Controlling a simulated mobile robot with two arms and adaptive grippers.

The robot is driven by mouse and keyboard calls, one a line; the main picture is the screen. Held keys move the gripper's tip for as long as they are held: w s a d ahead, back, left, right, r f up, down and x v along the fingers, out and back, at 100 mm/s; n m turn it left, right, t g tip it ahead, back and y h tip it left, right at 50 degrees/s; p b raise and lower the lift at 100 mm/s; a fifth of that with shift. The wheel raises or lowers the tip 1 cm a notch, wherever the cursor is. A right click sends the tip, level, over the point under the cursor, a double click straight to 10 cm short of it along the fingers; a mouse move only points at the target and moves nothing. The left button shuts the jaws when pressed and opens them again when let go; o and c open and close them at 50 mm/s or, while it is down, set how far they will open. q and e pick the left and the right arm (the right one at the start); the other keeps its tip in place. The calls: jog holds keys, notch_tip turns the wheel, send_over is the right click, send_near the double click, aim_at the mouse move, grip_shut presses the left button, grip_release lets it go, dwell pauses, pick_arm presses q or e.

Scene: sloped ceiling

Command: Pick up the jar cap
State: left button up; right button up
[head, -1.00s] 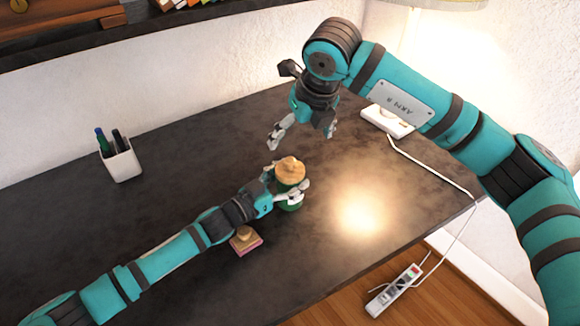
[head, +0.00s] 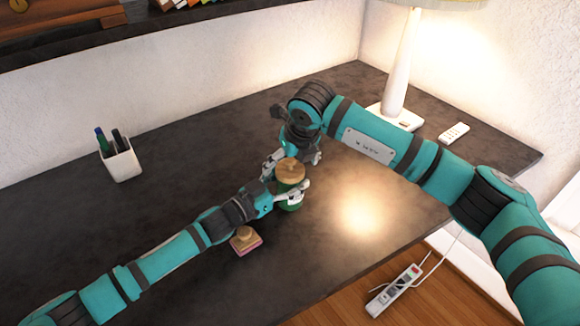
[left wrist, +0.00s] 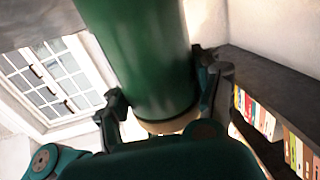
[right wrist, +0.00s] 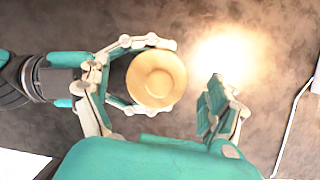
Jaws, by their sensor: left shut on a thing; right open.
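The jar cap (head: 290,169) is a round tan wooden lid with a knob, seated on top of a green jar (head: 289,197). My left gripper (head: 291,189) is shut around the jar's body, which also fills the left wrist view (left wrist: 140,55). My right gripper (head: 291,160) is open above and behind the jar. In the right wrist view the cap (right wrist: 156,80) shows from above, left of centre between the open right fingers (right wrist: 158,105), with the left gripper's fingers around the jar beside it.
A stamp-like block with a pink base (head: 246,242) lies just below the left gripper. A white pen cup (head: 121,161) stands at the left. A lamp (head: 399,75) and a white remote (head: 454,133) are at the back right. The dark desk is clear at left centre.

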jog(key=c, duration=1.1)
jog(key=shift+r, duration=0.15)
notch_tip(320, 180, up, 10)
jog(key=shift+f, duration=0.1)
jog(key=shift+r, duration=3.05)
pick_arm(q)
jog(key=o, duration=1.5)
jog(key=shift+a, duration=0.1)
